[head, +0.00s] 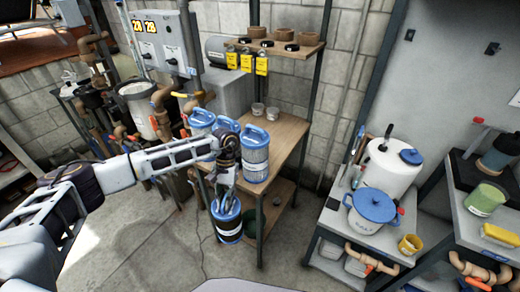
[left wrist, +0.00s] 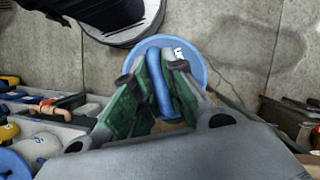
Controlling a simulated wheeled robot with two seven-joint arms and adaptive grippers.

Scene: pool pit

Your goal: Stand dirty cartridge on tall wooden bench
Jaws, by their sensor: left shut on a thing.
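My left gripper (head: 226,190) points down in front of the tall wooden bench (head: 290,135). It is shut on the blue handle of a dark cartridge (head: 229,232), which hangs roughly upright below the level of the bench top. In the left wrist view, my left gripper (left wrist: 163,95) has its green pads on both sides of the handle on the round blue cap (left wrist: 203,62). My forearm and gripper cover part of the bench's front edge. My right gripper is in neither view.
Several blue-capped cartridges, one of them paler grey (head: 255,155), stand along the bench's front-left part. Two small cups (head: 265,110) stand farther back. The bench top's right side is bare. A shelf (head: 285,45) hangs above. A blue-lidded pot (head: 374,207) stands right.

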